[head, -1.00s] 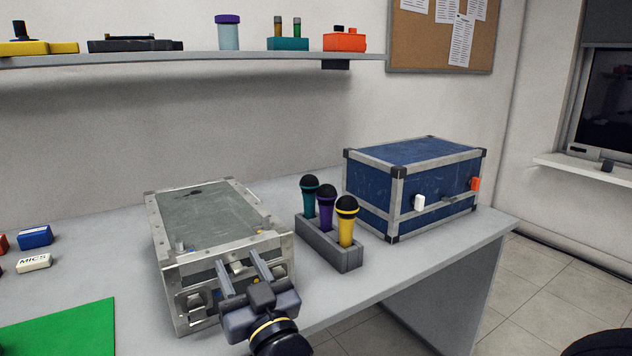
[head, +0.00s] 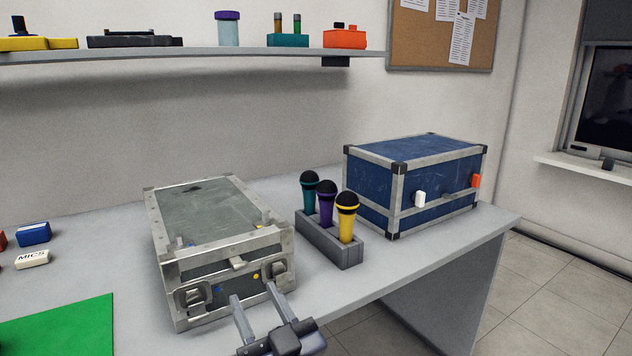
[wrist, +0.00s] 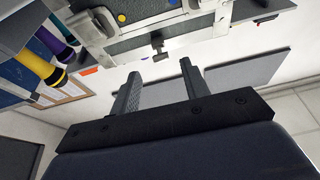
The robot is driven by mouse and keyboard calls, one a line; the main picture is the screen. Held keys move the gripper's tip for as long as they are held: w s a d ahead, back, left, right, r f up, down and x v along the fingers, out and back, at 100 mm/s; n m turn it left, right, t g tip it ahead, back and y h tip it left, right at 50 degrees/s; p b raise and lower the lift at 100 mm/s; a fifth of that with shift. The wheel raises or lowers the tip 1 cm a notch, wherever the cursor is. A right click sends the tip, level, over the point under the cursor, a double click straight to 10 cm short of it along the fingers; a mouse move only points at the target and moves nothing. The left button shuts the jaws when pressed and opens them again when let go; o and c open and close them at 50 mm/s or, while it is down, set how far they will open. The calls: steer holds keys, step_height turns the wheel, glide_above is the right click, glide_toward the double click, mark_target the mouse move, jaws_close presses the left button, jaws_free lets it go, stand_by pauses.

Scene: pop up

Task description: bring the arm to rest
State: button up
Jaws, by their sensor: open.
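My gripper (head: 257,312) is open and empty at the bottom of the head view, just in front of the grey metal case (head: 205,212). In the wrist view its two fingers (wrist: 160,82) stand apart with nothing between them. The case front also shows at the top of the wrist view (wrist: 130,45). My gripper appears clear of the case in both views.
A grey holder (head: 328,246) with teal, purple and yellow microphones stands right of the case. A blue flight case (head: 430,170) stands behind it. A green mat (head: 60,328) and small labelled blocks (head: 33,259) lie at left. A shelf (head: 190,54) runs above.

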steer(key=x, duration=0.7)
steer(key=shift+w+a+r, duration=0.1)
steer(key=shift+w+r, duration=0.05)
steer(key=shift+r, duration=0.15)
steer(key=shift+r+p, duration=0.6)
steer(key=shift+p, duration=0.6)
step_height(320, 180, up, 5)
steer(key=g+p, duration=0.1)
steer(key=p, duration=0.7)
step_height(320, 180, up, 6)
steer(key=g+h+p, duration=0.2)
steer(key=p, duration=1.2)
glide_above(241, 263)
steer(key=w, duration=0.1)
steer(key=shift+a+r, duration=0.2)
steer(key=shift+a, duration=0.2)
steer(key=shift+d, duration=0.1)
